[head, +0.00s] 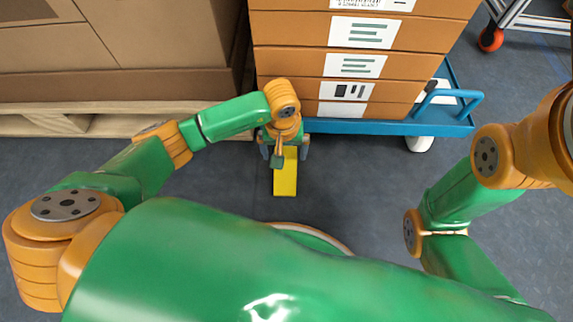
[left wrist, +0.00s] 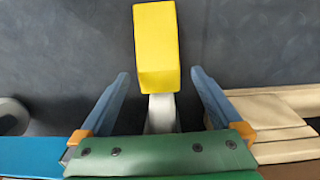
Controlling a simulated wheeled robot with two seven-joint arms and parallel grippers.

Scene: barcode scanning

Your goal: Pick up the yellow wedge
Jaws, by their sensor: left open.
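The yellow wedge (head: 285,179) lies on the dark floor in front of the boxes, below my left gripper (head: 285,151) in the head view. In the left wrist view the yellow wedge (left wrist: 156,47) is a long block with its lower end near the gap between the blue fingertips of my left gripper (left wrist: 160,75). That gripper is open, with the fingers spread on either side and visible space beside the wedge. A pale grey piece (left wrist: 160,113) shows below the wedge's near end. My right arm shows at the right of the head view, but its gripper is out of sight.
Stacked orange-brown boxes (head: 352,65) with white labels stand on a blue cart (head: 440,127) just behind the wedge. Large brown cartons (head: 130,83) sit on a wooden pallet (head: 110,124) to the left. Open floor lies around the wedge's near side.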

